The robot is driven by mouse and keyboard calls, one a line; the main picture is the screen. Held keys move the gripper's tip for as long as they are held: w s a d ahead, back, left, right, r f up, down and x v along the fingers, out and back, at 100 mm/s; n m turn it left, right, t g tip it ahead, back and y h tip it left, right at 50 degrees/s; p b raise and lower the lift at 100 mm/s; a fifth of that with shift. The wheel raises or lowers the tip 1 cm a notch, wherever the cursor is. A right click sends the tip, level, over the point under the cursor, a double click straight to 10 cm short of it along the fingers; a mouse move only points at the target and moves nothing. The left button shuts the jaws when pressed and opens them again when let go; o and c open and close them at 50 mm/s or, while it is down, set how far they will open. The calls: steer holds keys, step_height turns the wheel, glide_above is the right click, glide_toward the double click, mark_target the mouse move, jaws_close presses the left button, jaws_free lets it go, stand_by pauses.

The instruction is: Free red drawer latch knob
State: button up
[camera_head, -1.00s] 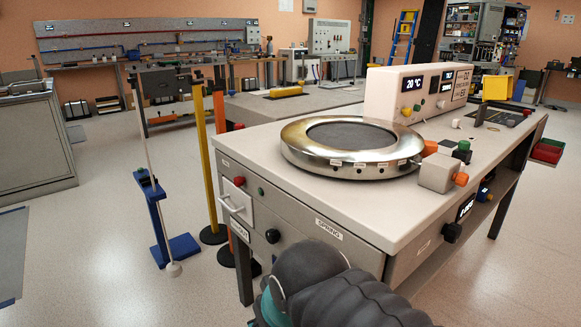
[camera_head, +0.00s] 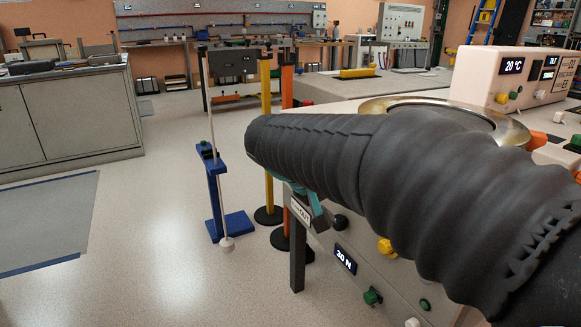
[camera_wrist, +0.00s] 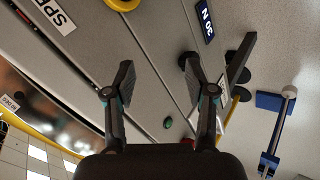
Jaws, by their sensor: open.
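In the wrist view a small red knob (camera_wrist: 187,141) shows low in the picture, beside the base of my right-hand finger and partly hidden by it. A green knob (camera_wrist: 168,122) sits next to it on the grey bench front (camera_wrist: 150,105). My gripper (camera_wrist: 158,72) is open and empty, with its two fingers spread over the bench front. The red knob lies nearer the palm side in the picture than the fingertips. In the head view my dark sleeved arm covers the red knob and the drawer area. Whether a finger touches anything cannot be told.
A 30 N display (camera_head: 345,260), a yellow knob (camera_head: 386,248) and a green knob (camera_head: 371,297) sit on the bench front below my arm. A yellow post (camera_head: 267,130) and a blue stand (camera_head: 217,200) are close on the left. Open floor (camera_head: 140,230) lies farther left.

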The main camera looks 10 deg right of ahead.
steer(key=w+a+m+t+h+b, duration=0.4)
steer(key=w+a+h, duration=0.5)
steer(key=w+a, duration=0.85)
steer(key=shift+g, duration=0.5)
steer(key=x, duration=0.5)
steer(key=b+x, duration=0.1)
steer(key=x, duration=0.9)
steer(key=shift+w+f, duration=0.15)
steer(key=shift+w, duration=0.35)
jaws_close()
